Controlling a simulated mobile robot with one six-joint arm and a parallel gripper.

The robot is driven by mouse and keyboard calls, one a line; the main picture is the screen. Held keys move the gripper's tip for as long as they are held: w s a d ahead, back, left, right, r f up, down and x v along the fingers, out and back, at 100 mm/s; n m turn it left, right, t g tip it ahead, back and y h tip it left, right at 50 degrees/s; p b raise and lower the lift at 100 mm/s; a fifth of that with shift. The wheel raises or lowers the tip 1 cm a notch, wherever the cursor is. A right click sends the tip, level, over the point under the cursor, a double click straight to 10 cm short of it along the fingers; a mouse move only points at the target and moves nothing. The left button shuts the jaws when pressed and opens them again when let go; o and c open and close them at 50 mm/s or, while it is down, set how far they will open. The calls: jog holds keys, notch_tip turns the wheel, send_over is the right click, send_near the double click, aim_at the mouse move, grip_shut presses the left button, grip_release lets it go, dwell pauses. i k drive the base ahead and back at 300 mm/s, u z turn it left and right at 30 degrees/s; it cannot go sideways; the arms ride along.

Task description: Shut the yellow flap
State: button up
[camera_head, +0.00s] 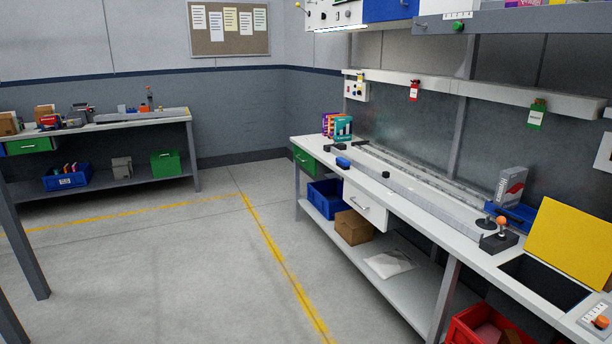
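The yellow flap (570,241) is at the right of the head view, on the long workbench (421,227). It stands raised, leaning back a little, behind a dark rectangular opening (544,283) in the bench top. The opening is uncovered and its inside is too dark to make out. The flap's right edge is close to the picture's edge. My gripper is not in view.
Left of the opening stands a dark box with an orange-topped lever (499,235); a blue tray (512,214) is behind. A control box with an orange button (598,318) sits at the front right. A red crate (470,328) is below. The floor left of the bench is clear.

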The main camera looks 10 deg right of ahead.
aim_at(579, 244)
jog(key=u, duration=1.85)
jog(key=k, duration=0.05)
jog(key=z, duration=2.9)
